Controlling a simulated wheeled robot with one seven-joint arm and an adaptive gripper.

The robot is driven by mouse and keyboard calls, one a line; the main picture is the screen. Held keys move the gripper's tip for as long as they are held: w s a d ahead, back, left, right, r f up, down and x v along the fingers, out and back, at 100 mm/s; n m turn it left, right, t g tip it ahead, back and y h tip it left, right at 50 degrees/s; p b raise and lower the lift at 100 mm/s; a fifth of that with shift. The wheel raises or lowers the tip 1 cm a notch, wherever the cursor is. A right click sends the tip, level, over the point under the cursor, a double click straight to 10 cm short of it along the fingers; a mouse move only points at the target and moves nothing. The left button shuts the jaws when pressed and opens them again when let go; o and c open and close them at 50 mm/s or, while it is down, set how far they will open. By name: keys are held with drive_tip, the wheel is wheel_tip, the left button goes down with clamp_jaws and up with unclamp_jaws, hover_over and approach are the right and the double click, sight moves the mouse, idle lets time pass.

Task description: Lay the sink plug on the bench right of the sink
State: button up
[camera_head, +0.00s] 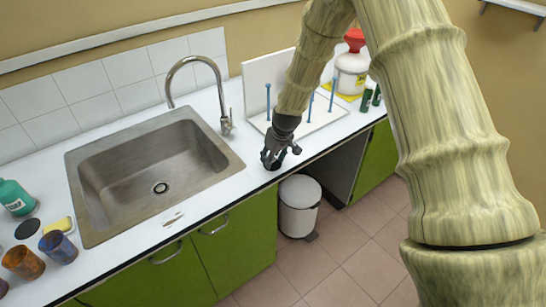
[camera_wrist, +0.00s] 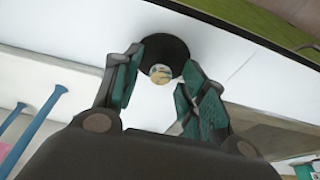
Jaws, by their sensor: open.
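The sink plug (camera_wrist: 163,43) is a black disc with a pale round knob, lying on the white bench (camera_wrist: 225,50) in the wrist view. In the head view my gripper (camera_head: 275,153) is low over the bench, right of the steel sink (camera_head: 160,170) and close to the front edge. A dark part of the plug (camera_head: 271,165) shows below the fingers there. In the wrist view my gripper (camera_wrist: 164,64) is open, with a finger on each side of the knob. I cannot tell whether the fingers touch the plug.
The tap (camera_head: 195,85) stands behind the sink. A white rack with blue pegs (camera_head: 330,115) is just right of my gripper. A white bin (camera_head: 299,205) stands on the floor below. A green bottle (camera_head: 14,197), black disc (camera_head: 27,228) and brown beakers (camera_head: 22,262) are far left.

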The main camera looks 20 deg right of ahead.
drive_tip(key=shift+r, duration=0.2)
drive_tip(key=b+v, duration=0.3)
drive_tip(key=v, duration=0.9)
drive_tip(key=s+f+m+g+h, duration=0.1)
drive_tip(key=s+f, duration=0.8)
drive_tip(key=f, duration=0.3)
drive_tip(key=s+f+m+g, duration=0.1)
drive_tip(key=s+f, duration=0.8)
drive_tip(key=f, duration=0.3)
drive_tip(key=s+f, duration=0.3)
drive_tip(key=s, duration=0.6)
drive_tip(key=s+a+f+m, duration=0.1)
drive_tip(key=s+f, duration=0.3)
drive_tip(key=s, duration=0.5)
drive_tip(key=s+f+m+g, duration=0.1)
drive_tip(key=s+f, duration=0.2)
drive_tip(key=s, duration=0.6)
drive_tip(key=shift+a+f, duration=0.2)
drive_tip(key=shift+f, duration=0.2)
drive_tip(key=shift+w, duration=0.1)
